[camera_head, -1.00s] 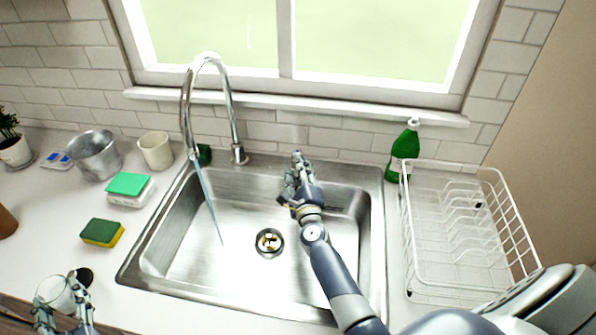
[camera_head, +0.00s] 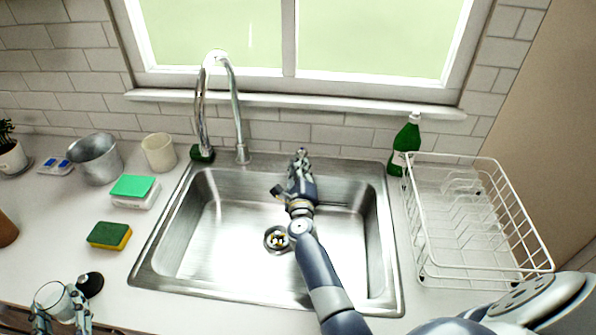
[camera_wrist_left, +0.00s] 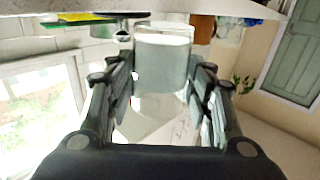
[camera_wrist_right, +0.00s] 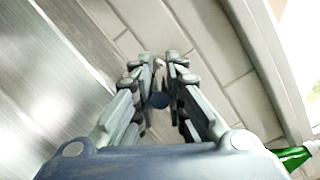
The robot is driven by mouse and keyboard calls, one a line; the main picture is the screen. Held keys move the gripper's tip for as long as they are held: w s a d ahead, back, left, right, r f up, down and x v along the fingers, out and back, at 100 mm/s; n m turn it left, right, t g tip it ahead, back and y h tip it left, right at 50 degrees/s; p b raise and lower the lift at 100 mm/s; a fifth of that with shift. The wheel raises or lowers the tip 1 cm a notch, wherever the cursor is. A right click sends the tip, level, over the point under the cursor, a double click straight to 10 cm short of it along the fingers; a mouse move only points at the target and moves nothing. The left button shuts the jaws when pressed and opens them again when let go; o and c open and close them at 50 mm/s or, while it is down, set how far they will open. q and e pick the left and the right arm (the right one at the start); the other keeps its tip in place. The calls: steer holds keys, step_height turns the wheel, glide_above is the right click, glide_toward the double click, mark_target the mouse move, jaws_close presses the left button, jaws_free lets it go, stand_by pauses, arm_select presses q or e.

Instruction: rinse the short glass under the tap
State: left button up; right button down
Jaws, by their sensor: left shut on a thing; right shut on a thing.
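My right gripper (camera_head: 300,160) is at the sink's back rim, right of the tap. It is shut on a small dark round-ended part (camera_wrist_right: 159,100), mostly hidden by the fingers; I cannot tell for sure what it is.
A white dish rack (camera_head: 480,280) and a green bottle (camera_head: 404,145) stand right of the sink. On the left counter are sponges (camera_head: 110,235), a metal pot (camera_head: 95,160), a cream cup (camera_head: 158,152) and a black round object (camera_head: 90,284). The basin is empty.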

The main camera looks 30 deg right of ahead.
arm_select(q)
steer(key=shift+s+d+r, duration=0.35)
steer(key=shift+d+r, duration=0.1)
steer(key=shift+d, duration=0.2)
arm_select(e)
steer(key=shift+d, duration=0.15)
arm_select(q)
steer(key=shift+w+a+f, duration=0.15)
steer(key=shift+a+f, duration=0.1)
steer(key=shift+a, duration=0.15)
arm_select(e)
steer(key=shift+a, duration=0.3)
steer(key=c, duration=1.7)
jaws_free()
arm_select(q)
steer(key=shift+d+r, duration=0.1)
steer(key=shift+d, duration=0.1)
arm_select(e)
steer(key=shift+o, duration=0.3)
steer(key=shift+d, duration=0.15)
arm_select(q)
steer(key=shift+a, duration=0.1)
